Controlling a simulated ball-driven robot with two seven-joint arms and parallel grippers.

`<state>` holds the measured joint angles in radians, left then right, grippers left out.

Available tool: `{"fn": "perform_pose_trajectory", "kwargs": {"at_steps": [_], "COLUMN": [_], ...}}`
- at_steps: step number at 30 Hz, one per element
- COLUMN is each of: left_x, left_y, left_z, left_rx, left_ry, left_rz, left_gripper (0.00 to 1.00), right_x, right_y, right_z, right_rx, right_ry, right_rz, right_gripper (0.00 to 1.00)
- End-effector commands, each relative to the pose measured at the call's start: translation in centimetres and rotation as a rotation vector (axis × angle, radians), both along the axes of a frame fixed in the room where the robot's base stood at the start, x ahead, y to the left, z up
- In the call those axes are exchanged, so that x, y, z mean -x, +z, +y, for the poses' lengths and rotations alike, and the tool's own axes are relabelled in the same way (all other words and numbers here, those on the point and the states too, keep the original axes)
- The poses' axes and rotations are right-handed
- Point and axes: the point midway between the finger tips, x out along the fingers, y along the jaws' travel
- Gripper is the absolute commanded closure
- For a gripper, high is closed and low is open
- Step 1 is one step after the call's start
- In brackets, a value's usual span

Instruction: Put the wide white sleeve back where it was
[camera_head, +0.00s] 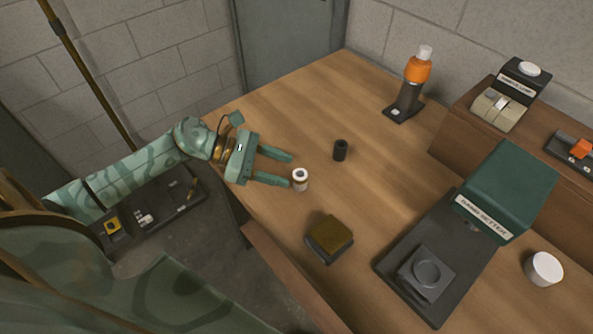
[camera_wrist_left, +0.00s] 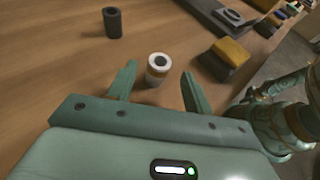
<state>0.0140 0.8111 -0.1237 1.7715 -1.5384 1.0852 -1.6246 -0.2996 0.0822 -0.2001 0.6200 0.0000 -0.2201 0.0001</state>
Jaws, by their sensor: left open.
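The white sleeve (camera_head: 300,180) stands upright on the wooden table, with a dark hole in its top and a tan band on its side. It also shows in the left wrist view (camera_wrist_left: 158,70). My left gripper (camera_head: 287,170) is open and empty. Its two fingers point at the sleeve, which sits just beyond the fingertips, nearer the front finger in the head view. In the left wrist view the sleeve shows between the fingertips; I cannot tell whether either finger touches it. My right gripper is not in view.
A black sleeve (camera_head: 340,150) stands behind the white one. A brown-topped block (camera_head: 329,237) lies at the front edge. A green-and-black press (camera_head: 505,190) fills the right, with a white cylinder (camera_head: 543,269) beside it. An orange bottle on a stand (camera_head: 417,70) is at the back.

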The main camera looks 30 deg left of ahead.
Motion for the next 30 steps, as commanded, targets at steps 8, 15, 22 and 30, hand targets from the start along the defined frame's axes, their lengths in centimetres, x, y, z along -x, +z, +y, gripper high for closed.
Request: {"fn": "perform_pose_trajectory", "kwargs": {"at_steps": [8,15,22,30], "left_x": [2.2,2.7,2.6,2.7], "left_y": [2.1,2.6,2.6,2.5], "left_z": [4.6,5.6,5.5,5.5], "left_rx": [-0.002,0.001,0.001,0.001], "left_ry": [0.001,0.000,0.000,0.000], "left_rz": [0.001,-0.001,-0.001,-0.001], "left_gripper": [0.49,0.49,0.49,0.49], "right_x": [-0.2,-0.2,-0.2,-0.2], "right_y": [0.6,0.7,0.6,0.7], "right_z": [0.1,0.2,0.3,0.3], "right_rx": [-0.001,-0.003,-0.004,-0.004], "right_ry": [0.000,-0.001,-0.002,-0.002], "right_rz": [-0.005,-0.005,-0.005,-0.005], "right_gripper": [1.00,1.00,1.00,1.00]}}
